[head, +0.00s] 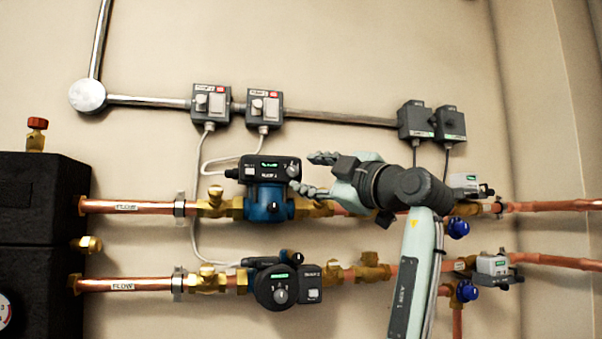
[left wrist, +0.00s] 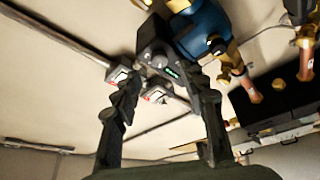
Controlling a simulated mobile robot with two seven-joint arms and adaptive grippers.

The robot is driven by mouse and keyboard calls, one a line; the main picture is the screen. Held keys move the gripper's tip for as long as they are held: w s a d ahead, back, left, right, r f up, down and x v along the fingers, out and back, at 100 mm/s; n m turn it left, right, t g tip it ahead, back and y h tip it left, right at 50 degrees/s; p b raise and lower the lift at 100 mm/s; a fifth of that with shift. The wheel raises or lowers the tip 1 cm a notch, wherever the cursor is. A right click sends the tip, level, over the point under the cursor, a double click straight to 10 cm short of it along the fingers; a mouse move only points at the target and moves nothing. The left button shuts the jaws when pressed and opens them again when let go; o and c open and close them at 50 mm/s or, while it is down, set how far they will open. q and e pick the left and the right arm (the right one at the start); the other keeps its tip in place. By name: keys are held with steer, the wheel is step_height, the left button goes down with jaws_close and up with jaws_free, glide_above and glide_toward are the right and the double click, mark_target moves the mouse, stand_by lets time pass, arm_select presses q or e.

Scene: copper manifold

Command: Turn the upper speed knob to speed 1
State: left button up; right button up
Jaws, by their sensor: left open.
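The upper pump has a dark control head (head: 262,168) with a small green display, on a blue pump body (head: 266,203). The upper speed knob (head: 293,170) is the round grey knob at the head's right end. My left gripper (head: 308,172) is open just right of this knob, one finger above its level and one below. In the left wrist view the control head (left wrist: 151,36) and the knob (left wrist: 159,61) show between the open fingers (left wrist: 160,75). I cannot tell whether a finger touches the knob, and its setting is too small to read. My right gripper is not in view.
A lower pump (head: 272,287) with its own knob sits below on the second copper pipe. Grey switch boxes (head: 211,104) hang on the wall above, with white cables. Valves with blue handles (head: 458,228) are right of my arm. A black block (head: 40,215) stands at the left.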

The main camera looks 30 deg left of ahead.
arm_select(q)
steer(key=v, duration=0.8)
